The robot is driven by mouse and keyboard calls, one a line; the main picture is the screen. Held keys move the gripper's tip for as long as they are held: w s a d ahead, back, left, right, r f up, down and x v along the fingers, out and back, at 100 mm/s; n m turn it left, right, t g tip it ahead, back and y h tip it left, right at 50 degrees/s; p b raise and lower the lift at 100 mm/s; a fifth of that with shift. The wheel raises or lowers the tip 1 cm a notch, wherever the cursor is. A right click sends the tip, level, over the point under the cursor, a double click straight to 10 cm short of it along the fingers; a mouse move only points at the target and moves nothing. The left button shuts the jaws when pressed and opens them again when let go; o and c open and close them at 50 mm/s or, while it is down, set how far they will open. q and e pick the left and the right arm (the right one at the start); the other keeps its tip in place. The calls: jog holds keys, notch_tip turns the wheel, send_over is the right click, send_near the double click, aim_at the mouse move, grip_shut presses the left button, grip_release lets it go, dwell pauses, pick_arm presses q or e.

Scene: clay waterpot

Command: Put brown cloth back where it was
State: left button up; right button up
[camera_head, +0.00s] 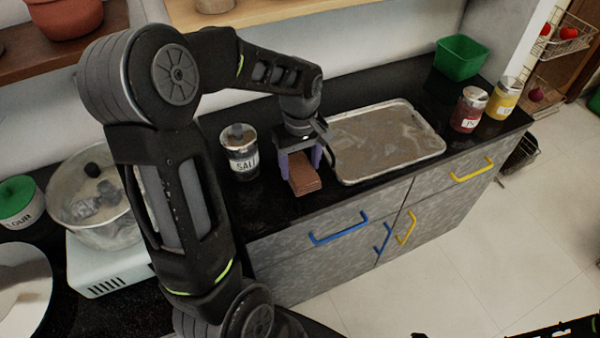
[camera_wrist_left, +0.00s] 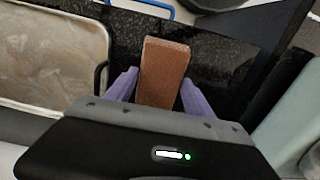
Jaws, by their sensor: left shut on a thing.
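The brown cloth (camera_head: 304,174) is a small folded block between the purple fingers of my left gripper (camera_head: 301,166) in the head view. It is low over the black counter, between the salt jar and the metal tray; I cannot tell whether it touches the counter. In the left wrist view the cloth (camera_wrist_left: 163,72) stands out beyond the fingers of the left gripper (camera_wrist_left: 158,92), which are shut on its sides. My right gripper is not clearly in view; only a dark arm part shows at the bottom right of the head view.
The salt jar (camera_head: 240,152) stands left of the cloth and the metal tray (camera_head: 437,149) lies right of it. A pot (camera_head: 84,208) sits at left. The counter's front edge (camera_head: 318,204) is close.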

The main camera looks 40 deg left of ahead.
aim_at(300, 168)
pick_arm(q)
jog(key=shift+f, duration=1.9)
jog(key=shift+f, duration=0.1)
jog(key=o, duration=1.3)
notch_tip(300, 168, up, 12)
jog(key=shift+r, duration=0.15)
